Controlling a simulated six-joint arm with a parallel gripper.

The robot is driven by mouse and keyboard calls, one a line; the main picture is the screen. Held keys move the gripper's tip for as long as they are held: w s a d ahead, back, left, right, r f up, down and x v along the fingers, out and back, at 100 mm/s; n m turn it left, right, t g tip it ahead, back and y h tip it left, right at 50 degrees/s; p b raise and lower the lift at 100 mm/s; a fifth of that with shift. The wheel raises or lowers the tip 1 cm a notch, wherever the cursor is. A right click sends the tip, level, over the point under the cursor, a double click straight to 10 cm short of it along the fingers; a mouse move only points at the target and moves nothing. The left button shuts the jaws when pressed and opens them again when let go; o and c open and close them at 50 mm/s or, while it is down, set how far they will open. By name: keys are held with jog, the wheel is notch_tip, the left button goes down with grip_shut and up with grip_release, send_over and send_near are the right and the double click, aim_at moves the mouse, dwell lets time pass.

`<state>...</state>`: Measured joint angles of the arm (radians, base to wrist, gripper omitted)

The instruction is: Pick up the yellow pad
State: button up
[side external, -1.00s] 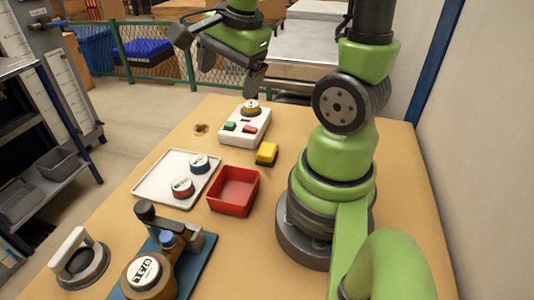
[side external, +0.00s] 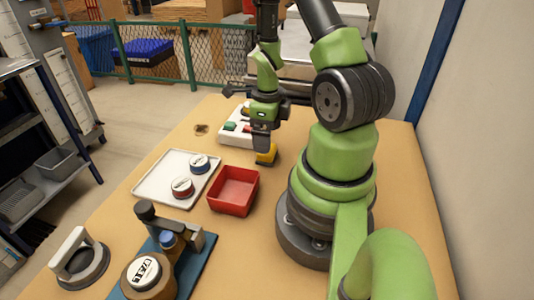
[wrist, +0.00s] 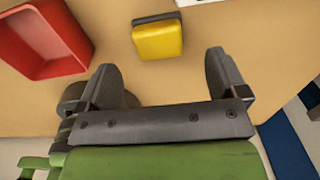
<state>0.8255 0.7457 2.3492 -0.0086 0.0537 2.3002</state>
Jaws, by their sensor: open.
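The yellow pad (side external: 267,156) lies on the tan table, just behind and right of the red tray; my gripper partly covers it in the side view. In the wrist view the yellow pad (wrist: 158,40) shows whole, with a dark edge along its top. My gripper (side external: 262,142) points down, close to the pad in the side view. In the wrist view my gripper (wrist: 163,70) is open and empty, its fingers apart, with the pad beyond the fingertips and roughly between them. I cannot tell the exact height of the fingertips over the pad.
A red tray (side external: 251,190) stands close to the pad. A white button box (side external: 230,138) is behind it, partly hidden by my gripper. A white tray (side external: 150,189) with two round meters is at the left. A blue-based fixture (side external: 197,268) is in front.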

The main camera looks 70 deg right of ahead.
jog(key=shift+f, duration=2.65)
jog(key=shift+c, duration=0.2)
jog(key=c, duration=1)
jog(key=shift+r, duration=0.15)
jog(key=shift+c, duration=0.2)
notch_tip(320, 180, up, 10)
jog(key=shift+f, duration=0.1)
jog(key=o, duration=0.3)
jog(key=shift+c, duration=0.8)
